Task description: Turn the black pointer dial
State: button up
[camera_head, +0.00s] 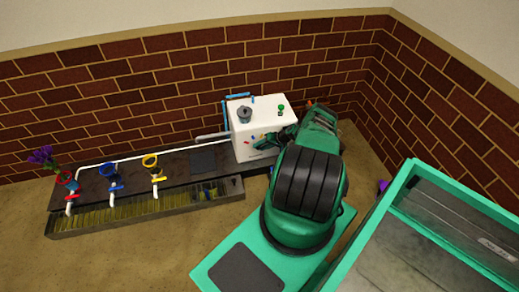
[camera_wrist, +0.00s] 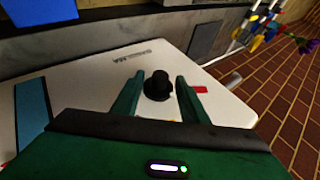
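The black pointer dial (camera_wrist: 158,86) sits on the white front panel (camera_wrist: 90,85) of a machine in the wrist view. My gripper (camera_wrist: 159,92) is open, with its two green fingers on either side of the dial. A narrow gap shows at the left finger; I cannot tell whether the right finger touches the dial. The dial's pointer mark is not clear. In the head view the white machine (camera_head: 245,144) stands by the brick wall. My gripper (camera_head: 266,141) is at its front face, and the dial is hidden there by my arm.
A grey-black knob (camera_head: 245,114) and a green knob (camera_head: 281,108) are on the machine's top. A blue frame (camera_head: 227,117) is at its left. A green-framed case (camera_head: 415,190) stands right.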

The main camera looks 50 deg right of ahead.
jog(key=shift+w+d+r, duration=0.1)
jog(key=shift+d+r, duration=0.05)
jog(key=shift+d, duration=0.05)
jog(key=v, duration=1)
jog(key=shift+s, duration=0.4)
jog(key=shift+a, duration=0.1)
